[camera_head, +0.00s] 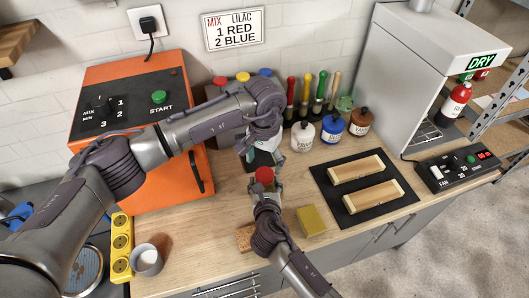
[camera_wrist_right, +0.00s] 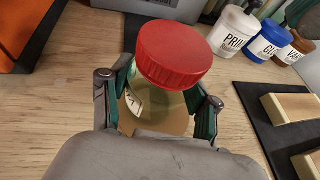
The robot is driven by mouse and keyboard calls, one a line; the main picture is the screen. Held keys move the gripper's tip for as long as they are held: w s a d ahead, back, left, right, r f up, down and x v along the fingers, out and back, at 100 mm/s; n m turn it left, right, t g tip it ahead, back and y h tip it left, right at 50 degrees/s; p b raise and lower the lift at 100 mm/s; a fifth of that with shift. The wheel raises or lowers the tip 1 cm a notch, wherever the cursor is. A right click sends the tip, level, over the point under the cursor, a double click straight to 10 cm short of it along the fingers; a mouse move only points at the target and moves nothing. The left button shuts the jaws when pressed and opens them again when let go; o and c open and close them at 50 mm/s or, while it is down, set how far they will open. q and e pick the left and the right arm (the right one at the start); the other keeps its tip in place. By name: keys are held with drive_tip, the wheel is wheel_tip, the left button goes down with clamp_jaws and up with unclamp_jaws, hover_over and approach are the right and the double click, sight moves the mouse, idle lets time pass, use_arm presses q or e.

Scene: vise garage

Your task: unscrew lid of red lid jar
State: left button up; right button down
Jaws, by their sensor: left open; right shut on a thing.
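The red lid jar has a red ribbed lid (camera_head: 264,175) on top; the lid also shows in the right wrist view (camera_wrist_right: 174,55). Its clear body (camera_wrist_right: 155,108) holds something tan and has a pale label. My right gripper (camera_wrist_right: 165,110) is shut around the jar body, one finger on each side, below the lid. In the head view my left gripper (camera_head: 262,156) is just behind and above the lid, open, with its fingertips partly hidden by the wrist. Contact between it and the lid cannot be told.
An orange mixer (camera_head: 155,75) stands left. Primer (camera_head: 303,136), glue (camera_head: 332,127) and brown (camera_head: 360,122) jars stand behind right. A black mat (camera_head: 357,212) with two wooden blocks lies right.

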sight(265, 173)
use_arm(q)
drive_tip(key=shift+f, duration=2.35)
